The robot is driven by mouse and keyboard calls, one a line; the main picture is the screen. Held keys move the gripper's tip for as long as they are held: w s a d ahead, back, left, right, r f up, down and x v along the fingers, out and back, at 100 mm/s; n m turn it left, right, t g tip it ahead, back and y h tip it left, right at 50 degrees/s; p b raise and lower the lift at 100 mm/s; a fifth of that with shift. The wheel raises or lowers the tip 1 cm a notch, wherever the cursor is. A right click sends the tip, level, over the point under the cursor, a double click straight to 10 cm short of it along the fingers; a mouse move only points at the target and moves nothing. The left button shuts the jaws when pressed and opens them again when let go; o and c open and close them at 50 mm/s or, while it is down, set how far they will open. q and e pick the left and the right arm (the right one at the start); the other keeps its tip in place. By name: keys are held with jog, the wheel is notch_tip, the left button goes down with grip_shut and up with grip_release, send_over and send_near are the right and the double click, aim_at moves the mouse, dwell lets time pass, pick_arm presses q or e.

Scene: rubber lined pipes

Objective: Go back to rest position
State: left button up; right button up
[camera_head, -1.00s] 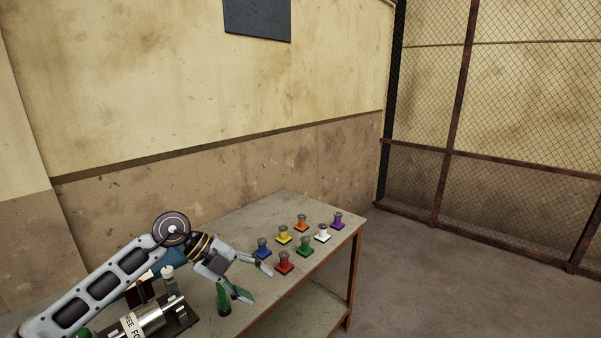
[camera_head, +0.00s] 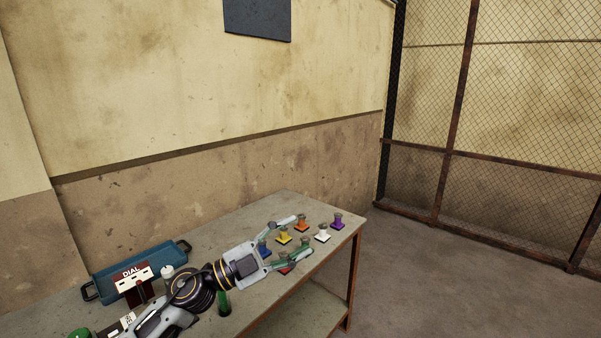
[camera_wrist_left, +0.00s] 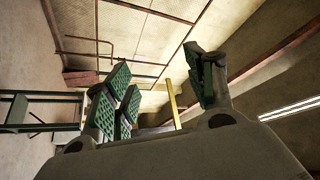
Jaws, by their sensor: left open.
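My left gripper (camera_head: 300,238) reaches in from the lower left of the head view. It is open and empty, with its two fingers spread above the colored pegs on the table. The gripper partly hides the blue, red and green pegs. In the left wrist view, the green-padded fingers (camera_wrist_left: 165,85) stand wide apart with nothing between them. My right gripper is not in view.
The table (camera_head: 265,215) holds the yellow peg (camera_head: 284,237), white peg (camera_head: 322,235), purple peg (camera_head: 338,222), a green bottle (camera_head: 224,303), a blue tray (camera_head: 170,252) and a DIAL sign (camera_head: 133,281). A mesh fence (camera_head: 520,100) stands right; floor between is clear.

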pick_arm(q)
jog(key=w+a+f+n+t+y, duration=0.2)
jog(key=a+n+t+y, duration=0.4)
jog(key=n+y, duration=0.15)
jog(key=w+a+f+n+t+y, duration=0.3)
jog(key=a+n+t+y, duration=0.25)
jog(key=n, duration=0.35)
jog(key=s+a+f+n+g+y, duration=0.2)
jog(key=a+f+n+g+y, duration=0.15)
jog(key=f, duration=0.35)
jog(key=s+a+f+n+g+y, duration=0.2)
jog(key=a+f+n+y, duration=0.15)
jog(key=f, duration=0.35)
jog(key=s+a+f+g, duration=0.1)
jog(key=s+f+g, duration=0.5)
jog(key=s+f, duration=0.4)
jog(key=s+a+f+g, duration=0.1)
jog(key=s+f+g, duration=0.55)
jog(key=s, duration=0.65)
notch_tip(320, 180, down, 34)
jog(key=s, duration=0.2)
jog(key=s+a+f, duration=0.3)
jog(key=s+f, duration=0.7)
jog(key=s+a+f+m+g, duration=0.1)
jog(key=s+a+f, duration=0.2)
jog(key=s+f, duration=0.7)
jog(key=shift+s+a, duration=0.25)
jog(key=shift+s, duration=0.45)
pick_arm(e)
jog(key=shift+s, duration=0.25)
